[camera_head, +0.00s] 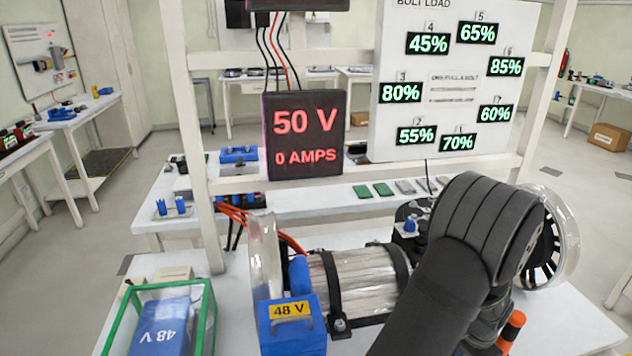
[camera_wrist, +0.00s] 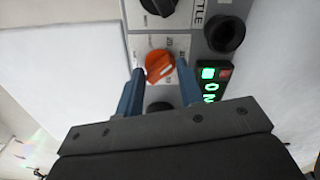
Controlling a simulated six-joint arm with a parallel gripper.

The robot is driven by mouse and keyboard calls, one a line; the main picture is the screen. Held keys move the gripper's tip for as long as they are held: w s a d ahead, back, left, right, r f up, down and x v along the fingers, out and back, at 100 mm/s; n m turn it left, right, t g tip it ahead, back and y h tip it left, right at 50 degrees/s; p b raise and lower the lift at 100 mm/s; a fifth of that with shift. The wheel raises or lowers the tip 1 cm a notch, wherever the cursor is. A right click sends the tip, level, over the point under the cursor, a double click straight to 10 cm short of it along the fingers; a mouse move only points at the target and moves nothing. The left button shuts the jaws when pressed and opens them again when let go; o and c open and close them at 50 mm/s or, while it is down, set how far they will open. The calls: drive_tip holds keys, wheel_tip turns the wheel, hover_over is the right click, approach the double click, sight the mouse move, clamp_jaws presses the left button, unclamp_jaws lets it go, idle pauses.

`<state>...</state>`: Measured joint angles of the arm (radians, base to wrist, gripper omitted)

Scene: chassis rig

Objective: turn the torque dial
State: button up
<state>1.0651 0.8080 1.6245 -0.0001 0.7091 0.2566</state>
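An orange round dial (camera_wrist: 160,67) with a white pointer mark sits on a light panel with a printed scale in the wrist view. I take it for the torque dial, though its label is not readable. My gripper (camera_wrist: 162,76) is open, with one blue finger on the left and one on the right of the dial. The fingertips are close to its sides, and I cannot tell whether they touch it. In the head view, my dark arm hides the gripper and the dial.
In the wrist view, a black knob (camera_wrist: 224,34) and a green-lit display (camera_wrist: 210,88) are beside the dial, with another dark knob (camera_wrist: 158,7) above it. In the head view, a blue 48 V box (camera_head: 291,333) and clear-cased cylinder (camera_head: 362,280) stand left of my arm.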

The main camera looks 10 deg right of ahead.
drive_tip(key=shift+n, duration=0.4)
drive_tip(key=shift+o, duration=0.5)
drive_tip(key=o, duration=0.4)
drive_tip(key=shift+c, duration=0.2)
wheel_tip(320, 180, up, 17)
drive_tip(key=n, duration=0.6)
wheel_tip(320, 180, down, 17)
drive_tip(key=shift+s+a+f, duration=0.15)
drive_tip(key=shift+m, duration=0.3)
drive_tip(key=c, duration=1)
